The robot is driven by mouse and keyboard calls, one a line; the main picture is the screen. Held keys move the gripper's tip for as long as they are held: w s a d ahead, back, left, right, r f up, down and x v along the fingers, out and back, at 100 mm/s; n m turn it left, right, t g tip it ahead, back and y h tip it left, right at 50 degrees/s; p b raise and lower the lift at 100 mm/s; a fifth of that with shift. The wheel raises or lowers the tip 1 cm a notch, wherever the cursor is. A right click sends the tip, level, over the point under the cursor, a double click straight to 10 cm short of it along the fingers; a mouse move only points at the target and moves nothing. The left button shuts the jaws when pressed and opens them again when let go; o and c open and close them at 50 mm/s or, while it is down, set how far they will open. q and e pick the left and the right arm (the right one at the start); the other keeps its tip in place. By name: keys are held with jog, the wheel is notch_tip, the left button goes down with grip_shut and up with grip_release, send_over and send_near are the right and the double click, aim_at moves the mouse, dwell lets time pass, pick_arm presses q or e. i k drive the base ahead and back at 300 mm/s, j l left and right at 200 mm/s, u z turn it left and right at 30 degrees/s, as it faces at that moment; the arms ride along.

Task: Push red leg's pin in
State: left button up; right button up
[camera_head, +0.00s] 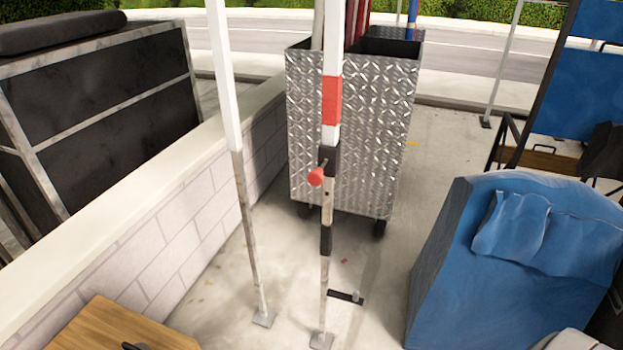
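The leg with the red band (331,100) stands upright in the middle of the view, white above and grey metal below, with its foot plate (321,341) on the concrete. A red round pin head (316,177) sticks out to the left of a black collar on this leg. I cannot tell how deep the pin sits. A second black sleeve is lower on the leg. Neither of my grippers is in view.
A plain white leg (241,170) stands just left. Behind is a wheeled diamond-plate metal bin (360,130). A low block wall (170,215) runs along the left, a blue covered object (520,250) stands right, and a wooden top (115,325) is at lower left.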

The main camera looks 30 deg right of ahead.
aim_at(317, 178)
jog(key=j+z, duration=0.15)
jog(key=z, duration=0.9)
